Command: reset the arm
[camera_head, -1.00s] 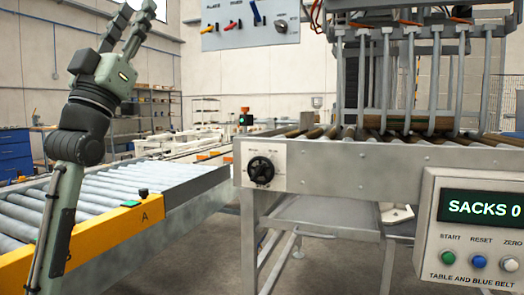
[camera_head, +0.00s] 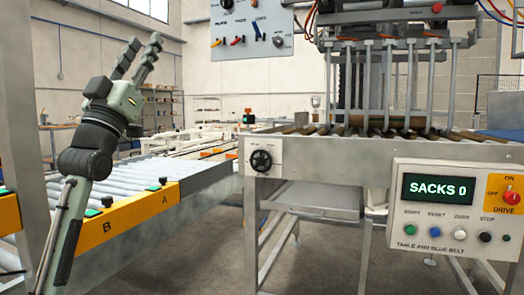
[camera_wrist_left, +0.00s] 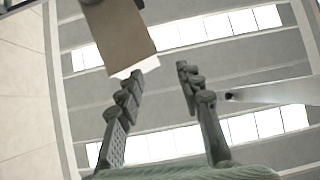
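My left gripper (camera_head: 140,57) is raised at the left of the head view, pointing up, with its two fingers spread apart. In the left wrist view my left gripper (camera_wrist_left: 160,85) is open and nothing is between the fingers. It is in the air, in front of the pale wall in the head view and touching nothing that I can see. My right gripper is in neither view.
A roller conveyor (camera_head: 143,172) with a yellow side rail lies behind my left arm. A control box (camera_head: 452,213) reading SACKS 0 is at the right. A roller table (camera_head: 330,150) stands in the middle. A switch panel (camera_head: 252,32) hangs above. Grey floor shows between the conveyor and table.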

